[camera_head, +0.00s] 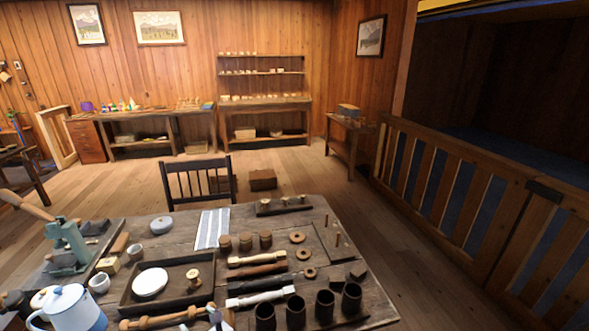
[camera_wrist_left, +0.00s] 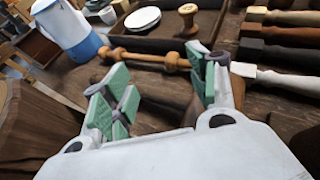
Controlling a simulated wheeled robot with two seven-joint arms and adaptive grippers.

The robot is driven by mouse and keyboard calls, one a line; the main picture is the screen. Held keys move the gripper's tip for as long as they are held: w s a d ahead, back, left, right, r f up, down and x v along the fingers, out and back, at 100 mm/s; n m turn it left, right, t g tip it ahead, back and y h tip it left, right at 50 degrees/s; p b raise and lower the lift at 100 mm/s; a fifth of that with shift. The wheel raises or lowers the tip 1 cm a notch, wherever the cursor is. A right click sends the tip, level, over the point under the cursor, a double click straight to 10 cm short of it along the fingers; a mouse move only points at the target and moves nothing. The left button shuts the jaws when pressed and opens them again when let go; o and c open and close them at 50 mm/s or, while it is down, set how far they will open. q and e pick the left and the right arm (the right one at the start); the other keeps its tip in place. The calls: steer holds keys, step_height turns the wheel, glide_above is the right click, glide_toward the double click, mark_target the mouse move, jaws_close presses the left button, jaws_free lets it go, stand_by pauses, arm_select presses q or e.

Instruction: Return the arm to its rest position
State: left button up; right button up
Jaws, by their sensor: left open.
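My left gripper (camera_wrist_left: 158,72) shows in the left wrist view with its two green-padded fingers spread apart and nothing between them. In the head view only a small pale part of it (camera_head: 217,318) shows at the bottom edge, by the right end of a turned wooden spindle (camera_head: 165,317). The spindle (camera_wrist_left: 150,57) lies just beyond the fingers in the wrist view; whether a finger touches it I cannot tell. A turned spool (camera_head: 193,278) stands in a dark tray (camera_head: 130,293) beside a white dish (camera_head: 150,282). My right gripper is in neither view.
A white and blue pot (camera_head: 72,308) stands at the table's front left, near a green press (camera_head: 70,243). Square-ended spindles (camera_head: 258,271) and several dark cups (camera_head: 325,305) crowd the right. A chair (camera_head: 197,182) stands behind the table; a wooden railing (camera_head: 460,190) runs along the right.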

arm_select(q)
steer(key=s+n, duration=0.1)
steer(key=n, duration=0.1)
steer(key=s+a+f+n+g+h, duration=0.1)
steer(key=n, duration=0.1)
steer(key=s+f+n, duration=0.1)
steer(key=s, duration=0.1)
steer(key=shift+a+f+n+g+h, duration=0.15)
steer(key=shift+n+g+h, duration=0.25)
steer(key=s+n, duration=0.1)
steer(key=n, duration=0.1)
steer(key=s+f+n+g+h, duration=0.1)
steer(key=shift+s+a+n, duration=0.15)
steer(key=shift+n, duration=0.25)
steer(key=s+d+r+n+g+h, duration=0.25)
steer(key=s+d+n+h, duration=0.35)
steer(key=s+n, duration=0.65)
step_height(320, 180, down, 33)
steer(key=a+n+g+h, duration=0.1)
steer(key=n+g, duration=0.1)
steer(key=s+a+f, duration=0.2)
steer(key=s+f, duration=0.8)
steer(key=s, duration=0.1)
steer(key=s+a+f, duration=0.3)
steer(key=s+f, duration=0.7)
steer(key=shift+s+a+f+g, duration=0.15)
steer(key=shift+s+g, duration=0.2)
steer(key=shift+s, duration=0.05)
